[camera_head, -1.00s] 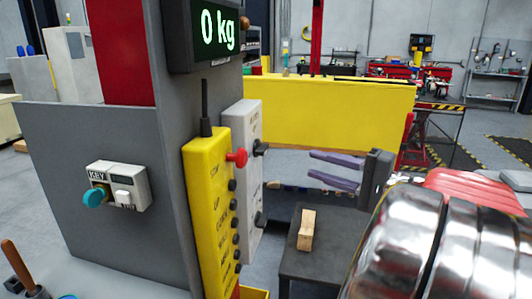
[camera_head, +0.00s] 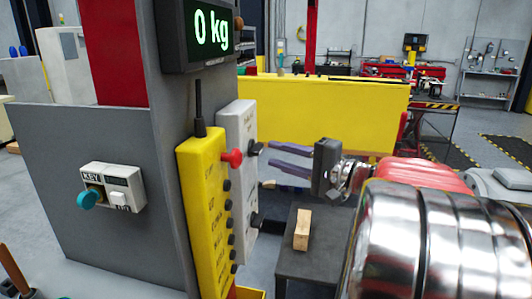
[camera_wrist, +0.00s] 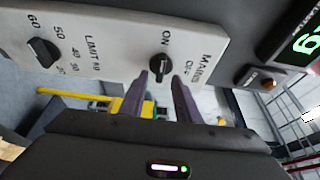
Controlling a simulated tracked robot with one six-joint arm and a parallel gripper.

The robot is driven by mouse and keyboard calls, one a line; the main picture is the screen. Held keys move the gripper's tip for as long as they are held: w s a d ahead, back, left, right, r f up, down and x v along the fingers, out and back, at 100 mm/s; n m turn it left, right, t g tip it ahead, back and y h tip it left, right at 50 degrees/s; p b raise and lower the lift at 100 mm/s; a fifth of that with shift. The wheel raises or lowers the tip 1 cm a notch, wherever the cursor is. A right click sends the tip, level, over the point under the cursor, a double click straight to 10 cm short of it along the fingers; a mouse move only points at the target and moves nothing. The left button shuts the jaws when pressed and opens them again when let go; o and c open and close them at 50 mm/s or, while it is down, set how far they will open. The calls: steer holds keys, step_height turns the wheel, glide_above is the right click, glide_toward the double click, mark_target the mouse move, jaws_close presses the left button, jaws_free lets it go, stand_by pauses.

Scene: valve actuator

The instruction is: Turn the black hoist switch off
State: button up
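The black mains switch (camera_wrist: 160,66) is a rotary knob on the white control box (camera_wrist: 100,35), between the labels ON and OFF in the wrist view. Its grip bar runs roughly up and down in that picture, with ON just above its top. In the head view the switch (camera_head: 257,148) sticks out of the right side of the white box (camera_head: 236,125). My gripper (camera_wrist: 161,79) is open, with one purple finger on each side of the knob's lower end. In the head view my gripper (camera_head: 273,155) is close to the switch; contact cannot be told.
A second black knob (camera_wrist: 43,51), marked LIMIT KG, is on the same box. A yellow pendant (camera_head: 205,210) with a red button (camera_head: 232,158) stands beside it. A display (camera_head: 200,35) reads 0 kg. A wooden block (camera_head: 303,230) lies on a dark table below.

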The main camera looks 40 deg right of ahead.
mark_target(261, 151)
steer(key=x, duration=0.4)
steer(key=shift+c, duration=0.6)
jaws_close()
steer(key=shift+a, duration=0.2)
steer(key=shift+d, duration=0.1)
